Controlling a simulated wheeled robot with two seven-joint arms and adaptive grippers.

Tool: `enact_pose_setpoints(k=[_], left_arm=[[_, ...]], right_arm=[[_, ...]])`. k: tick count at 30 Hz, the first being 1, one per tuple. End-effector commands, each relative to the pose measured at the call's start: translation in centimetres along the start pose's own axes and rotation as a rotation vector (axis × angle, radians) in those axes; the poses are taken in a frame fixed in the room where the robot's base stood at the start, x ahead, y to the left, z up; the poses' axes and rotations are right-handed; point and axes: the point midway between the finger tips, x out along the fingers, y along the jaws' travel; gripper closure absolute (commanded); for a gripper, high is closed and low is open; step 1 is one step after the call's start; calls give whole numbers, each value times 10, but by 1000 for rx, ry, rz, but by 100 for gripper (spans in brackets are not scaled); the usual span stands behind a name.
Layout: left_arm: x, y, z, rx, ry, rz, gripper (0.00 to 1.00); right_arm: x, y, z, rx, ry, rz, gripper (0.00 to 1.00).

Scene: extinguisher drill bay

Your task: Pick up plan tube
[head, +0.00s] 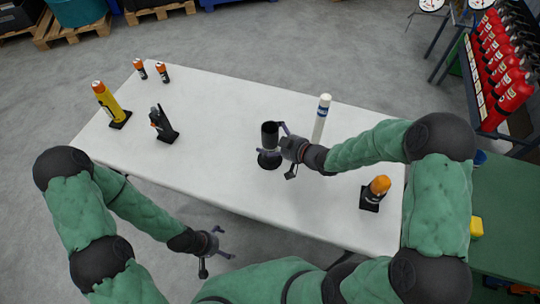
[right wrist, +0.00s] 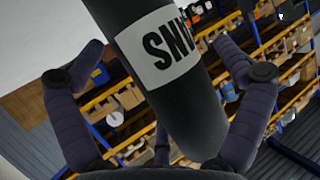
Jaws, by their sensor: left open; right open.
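The plan tube (head: 269,131) is a dark cylinder standing upright on a round black base (head: 268,163) near the middle of the white table. In the right wrist view the tube (right wrist: 185,100) fills the centre, with a white label whose letters read upside down as part of "PLANS". My right gripper (head: 274,141) is open, with one finger on each side of the tube. In the right wrist view a gap shows between the tube and the left finger; contact at the right finger is unclear. My left gripper (head: 218,243) is open and empty, beyond the table's near edge.
On the table (head: 215,160) stand a white tube (head: 321,118), an orange-topped item (head: 378,187), a black radio (head: 161,124), a yellow cylinder (head: 107,100) and small orange-capped bottles (head: 162,71). Red extinguishers (head: 508,92) fill a rack at right. The table's centre-left is clear.

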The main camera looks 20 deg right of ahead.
Motion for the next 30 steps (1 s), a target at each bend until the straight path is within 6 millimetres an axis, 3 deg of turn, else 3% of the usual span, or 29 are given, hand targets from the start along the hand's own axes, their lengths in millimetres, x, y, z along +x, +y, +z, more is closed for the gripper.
enact_pose_setpoints(k=[4,5,12,14,23,30], left_arm=[[-1,0,0,0,0,0,2],[-1,0,0,0,0,0,2],[-1,0,0,0,0,0,2],[-1,0,0,0,0,0,2],[-2,1,0,0,0,0,2],[-14,5,0,0,0,0,2]], right_arm=[[0,0,-1,0,0,0,0],[0,0,-1,0,0,0,6],[0,0,0,0,0,0,74],[0,0,-1,-1,2,1,88],[-1,0,-3,-1,1,0,88],[-9,1,-22,-3,3,1,88]])
